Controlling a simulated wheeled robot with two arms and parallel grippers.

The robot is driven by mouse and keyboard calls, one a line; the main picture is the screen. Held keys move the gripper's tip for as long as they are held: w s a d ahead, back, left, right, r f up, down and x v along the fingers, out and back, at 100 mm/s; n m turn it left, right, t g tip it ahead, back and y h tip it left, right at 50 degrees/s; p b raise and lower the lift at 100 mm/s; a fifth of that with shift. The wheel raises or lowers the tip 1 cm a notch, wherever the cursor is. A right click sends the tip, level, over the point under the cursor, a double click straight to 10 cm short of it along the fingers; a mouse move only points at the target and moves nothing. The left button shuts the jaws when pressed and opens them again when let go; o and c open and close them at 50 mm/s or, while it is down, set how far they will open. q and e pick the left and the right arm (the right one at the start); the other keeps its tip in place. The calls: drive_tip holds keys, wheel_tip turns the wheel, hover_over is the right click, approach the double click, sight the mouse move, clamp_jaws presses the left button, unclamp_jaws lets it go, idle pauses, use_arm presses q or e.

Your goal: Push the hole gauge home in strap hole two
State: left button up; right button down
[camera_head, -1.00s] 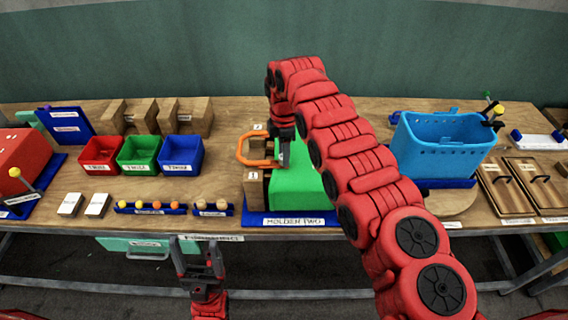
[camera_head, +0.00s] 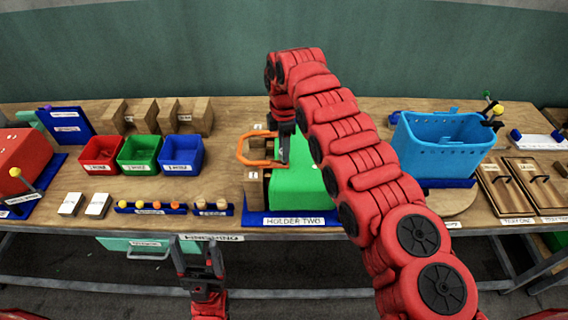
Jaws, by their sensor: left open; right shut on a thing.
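An orange strap loop (camera_head: 246,146) sticks out to the left beside the gripper, above a wooden block (camera_head: 252,190) with a small label. A green block (camera_head: 298,188) lies in the holder under my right arm. I cannot tell which strap hole the gauge is at. My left gripper (camera_head: 199,252) is open and empty, low in front of the table.
Red, green and blue bins (camera_head: 140,153) stand left of the holder. A blue basket (camera_head: 440,145) stands to the right. My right arm covers the table between.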

drive_tip(key=shift+r, duration=0.15)
drive_tip(key=shift+r+p, duration=0.3)
drive_tip(key=shift+r, duration=0.5)
drive_tip(key=shift+r+p, duration=0.6)
drive_tip(key=shift+r, duration=0.5)
